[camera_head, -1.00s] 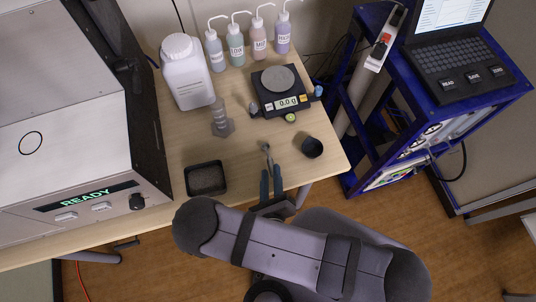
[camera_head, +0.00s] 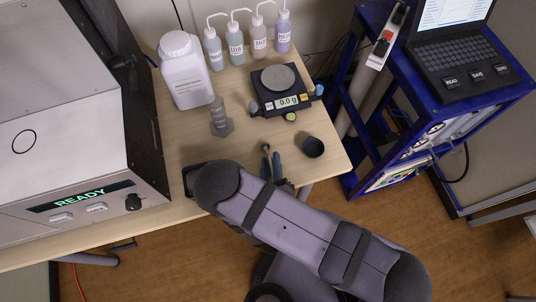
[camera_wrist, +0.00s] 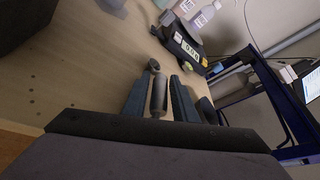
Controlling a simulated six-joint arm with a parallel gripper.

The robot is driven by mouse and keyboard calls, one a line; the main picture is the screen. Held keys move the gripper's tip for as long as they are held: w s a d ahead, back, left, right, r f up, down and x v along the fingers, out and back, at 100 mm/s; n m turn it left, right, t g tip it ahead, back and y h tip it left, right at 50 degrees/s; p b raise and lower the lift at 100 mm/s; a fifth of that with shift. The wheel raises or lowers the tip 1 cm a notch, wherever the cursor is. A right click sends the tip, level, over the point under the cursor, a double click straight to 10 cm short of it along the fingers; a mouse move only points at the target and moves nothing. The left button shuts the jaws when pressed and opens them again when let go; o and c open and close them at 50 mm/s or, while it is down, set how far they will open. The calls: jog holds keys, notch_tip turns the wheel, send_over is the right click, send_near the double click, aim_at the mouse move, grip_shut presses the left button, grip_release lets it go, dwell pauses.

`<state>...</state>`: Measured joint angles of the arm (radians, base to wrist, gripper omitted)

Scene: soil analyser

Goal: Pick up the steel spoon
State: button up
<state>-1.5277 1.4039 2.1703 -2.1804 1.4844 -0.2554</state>
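The steel spoon (camera_head: 265,148) lies on the wooden table near its front edge, and only its upper end shows in the head view. In the wrist view the spoon (camera_wrist: 157,90) points away from me, with its thicker grey part between the two fingers. My gripper (camera_head: 271,165) is at the front edge of the table over the spoon. In the wrist view my gripper (camera_wrist: 160,95) is open, with a finger on each side of the spoon and gaps showing between. Whether the spoon touches the table under the fingers is hidden.
A dark cup (camera_head: 313,148) stands right of the gripper. A black balance (camera_head: 283,103) reading 0.0 g sits behind. A grey cylinder (camera_head: 220,122) and a white jug (camera_head: 186,82) stand at left. My arm mostly covers the black tray (camera_head: 188,176). The soil analyser (camera_head: 70,130) is far left.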

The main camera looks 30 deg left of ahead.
aim_at(271, 162)
grip_shut()
jog(key=shift+r, duration=0.15)
notch_tip(271, 162, up, 10)
jog(key=p, duration=0.8)
